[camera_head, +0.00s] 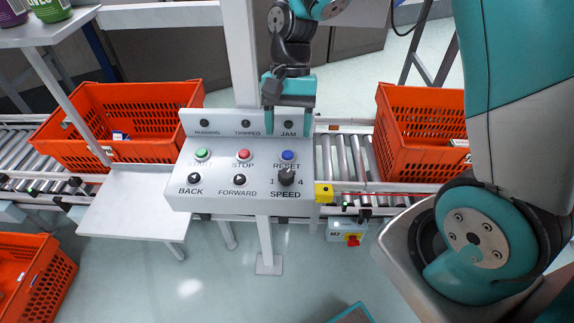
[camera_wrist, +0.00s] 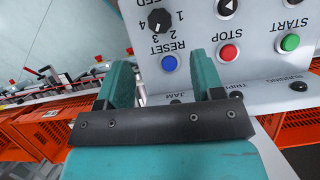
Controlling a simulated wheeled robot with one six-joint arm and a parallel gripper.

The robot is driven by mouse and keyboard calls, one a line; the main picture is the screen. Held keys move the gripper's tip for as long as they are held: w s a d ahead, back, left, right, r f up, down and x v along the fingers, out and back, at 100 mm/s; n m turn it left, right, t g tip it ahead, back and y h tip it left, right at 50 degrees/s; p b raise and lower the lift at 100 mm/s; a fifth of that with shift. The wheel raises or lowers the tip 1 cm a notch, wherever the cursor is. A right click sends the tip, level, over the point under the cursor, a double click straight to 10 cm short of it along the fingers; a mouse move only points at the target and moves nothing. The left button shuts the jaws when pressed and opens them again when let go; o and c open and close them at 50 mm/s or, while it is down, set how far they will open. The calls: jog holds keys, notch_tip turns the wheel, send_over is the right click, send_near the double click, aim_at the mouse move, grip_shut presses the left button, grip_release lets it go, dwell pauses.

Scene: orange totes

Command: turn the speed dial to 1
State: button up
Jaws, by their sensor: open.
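The speed dial (camera_head: 287,176) is a black knob at the lower right of the grey control panel (camera_head: 222,185), above the word SPEED. It also shows in the wrist view (camera_wrist: 159,21), with numbers 1 to 4 around it. Its pale mark seems to point toward the higher numbers; I cannot tell which one. My gripper (camera_head: 288,118) is in front of the panel's upper right, near the JAM lamp, above the dial in the picture. In the wrist view my gripper (camera_wrist: 162,76) has its two teal fingers wide apart, with nothing between them. The dial lies beyond the fingertips.
The blue RESET button (camera_head: 288,155) sits just above the dial, and the red STOP button (camera_head: 243,155) is to its left. Orange totes (camera_head: 135,97) (camera_head: 425,120) stand on the conveyor to either side. A yellow block (camera_head: 323,192) is right of the panel.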

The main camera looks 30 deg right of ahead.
aim_at(287, 172)
jog(key=x, duration=0.9)
jog(key=shift+s+f+p, duration=0.1)
jog(key=shift+f+p, duration=0.15)
jog(key=shift+p, duration=0.1)
jog(key=c, duration=0.9)
